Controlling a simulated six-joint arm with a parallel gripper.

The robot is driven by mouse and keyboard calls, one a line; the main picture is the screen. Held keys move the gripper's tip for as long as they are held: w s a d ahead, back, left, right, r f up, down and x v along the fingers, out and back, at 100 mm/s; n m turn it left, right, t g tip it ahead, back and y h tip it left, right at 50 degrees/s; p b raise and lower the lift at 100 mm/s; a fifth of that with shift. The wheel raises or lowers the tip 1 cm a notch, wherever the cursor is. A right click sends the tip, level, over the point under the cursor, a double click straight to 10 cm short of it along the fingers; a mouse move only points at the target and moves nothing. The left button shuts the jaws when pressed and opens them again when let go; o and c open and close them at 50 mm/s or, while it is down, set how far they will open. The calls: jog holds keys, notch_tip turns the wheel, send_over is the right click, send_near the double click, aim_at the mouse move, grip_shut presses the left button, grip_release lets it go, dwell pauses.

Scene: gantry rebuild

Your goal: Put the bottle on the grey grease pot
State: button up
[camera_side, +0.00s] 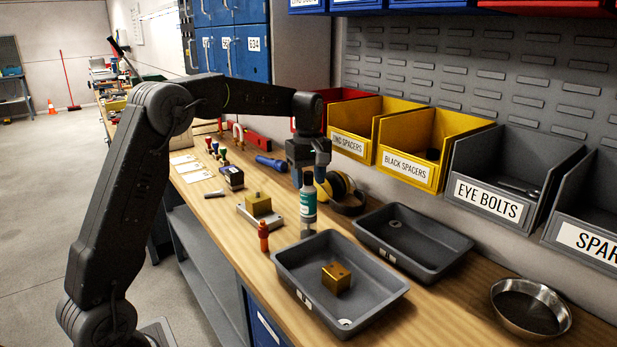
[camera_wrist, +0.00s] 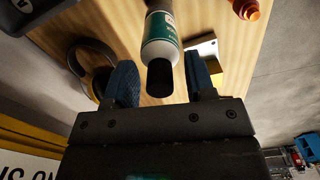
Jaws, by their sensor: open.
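The bottle (camera_side: 308,205) has a green-and-white label and a black cap and is upright. A short grey cylinder (camera_side: 307,230), which looks like the grey grease pot, shows directly under it. The bottle appears to rest on it, though the contact is hard to make out. My gripper (camera_side: 309,174) is open, pointing down at the bottle's top, with a finger on either side of the cap. In the wrist view the bottle (camera_wrist: 161,40) lies between my spread fingers (camera_wrist: 162,78), with gaps at both sides; the pot is hidden there.
An orange-red small bottle (camera_side: 263,237), a metal plate with a brass block (camera_side: 258,205) and yellow ear defenders (camera_side: 340,186) are close by. Bins line the back.

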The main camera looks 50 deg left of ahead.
jog(key=shift+r, duration=0.1)
notch_tip(320, 180, up, 12)
jog(key=s+d+r+m+t, duration=0.1)
jog(key=s+d+r+m, duration=0.1)
jog(key=s+d+m, duration=0.3)
jog(key=s+d+f+m+t, duration=0.1)
jog(key=s+d+f+m, duration=0.2)
jog(key=s, duration=0.4)
jog(key=s+d+f+m+t, duration=0.2)
jog(key=s+d+f+m, duration=0.2)
jog(key=s, duration=0.4)
jog(key=s+d+f+m+t, duration=0.1)
jog(key=s+d+f+m, duration=0.3)
jog(key=s, duration=0.3)
jog(key=shift+s+d+f+t, duration=0.25)
jog(key=shift+d+f+t, duration=0.1)
jog(key=shift+d, duration=0.35)
